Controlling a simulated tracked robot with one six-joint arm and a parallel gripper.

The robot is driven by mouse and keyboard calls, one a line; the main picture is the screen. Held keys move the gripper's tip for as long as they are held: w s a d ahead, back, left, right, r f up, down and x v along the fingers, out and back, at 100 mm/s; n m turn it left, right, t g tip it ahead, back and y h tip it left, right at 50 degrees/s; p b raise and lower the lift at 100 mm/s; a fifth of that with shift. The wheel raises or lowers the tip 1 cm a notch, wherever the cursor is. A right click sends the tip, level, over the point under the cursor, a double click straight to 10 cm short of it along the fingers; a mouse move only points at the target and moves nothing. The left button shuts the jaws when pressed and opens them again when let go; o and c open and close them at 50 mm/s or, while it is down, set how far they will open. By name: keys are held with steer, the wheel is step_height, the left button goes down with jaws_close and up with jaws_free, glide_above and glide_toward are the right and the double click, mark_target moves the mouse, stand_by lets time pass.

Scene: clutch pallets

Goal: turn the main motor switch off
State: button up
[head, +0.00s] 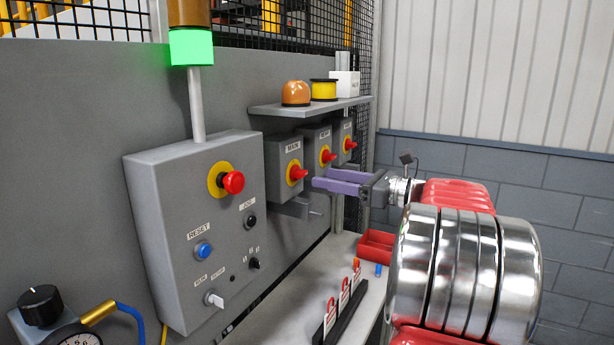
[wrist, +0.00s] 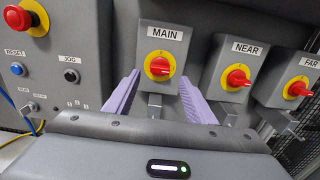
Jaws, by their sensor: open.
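The main switch box (head: 285,165) is grey, labelled MAIN, and hangs on the wall left of two like boxes. Its red knob (head: 297,173) sits on a yellow disc; the knob also shows in the wrist view (wrist: 160,68), with its handle lying roughly level. My gripper (head: 320,180) has two purple fingers, open and empty, in front of the boxes. In the wrist view the fingers (wrist: 157,90) stand to either side of the MAIN box's lower part, with the knob between and beyond them. I cannot tell whether they touch anything.
The NEAR switch (wrist: 237,78) and FAR switch (wrist: 298,88) are close on the right. The control panel (head: 150,200) with a red emergency button (head: 233,182) stands at left. A shelf (head: 310,106) hangs above. Red tags (head: 343,296) and a red bin (head: 375,250) are on the bench below.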

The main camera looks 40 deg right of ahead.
mark_target(303, 175)
steer(key=x, duration=0.6)
steer(key=shift+w, duration=0.3)
steer(key=c, duration=1)
steer(key=shift+a, duration=0.25)
steer(key=shift+c, duration=0.2)
steer(key=shift+d, duration=0.1)
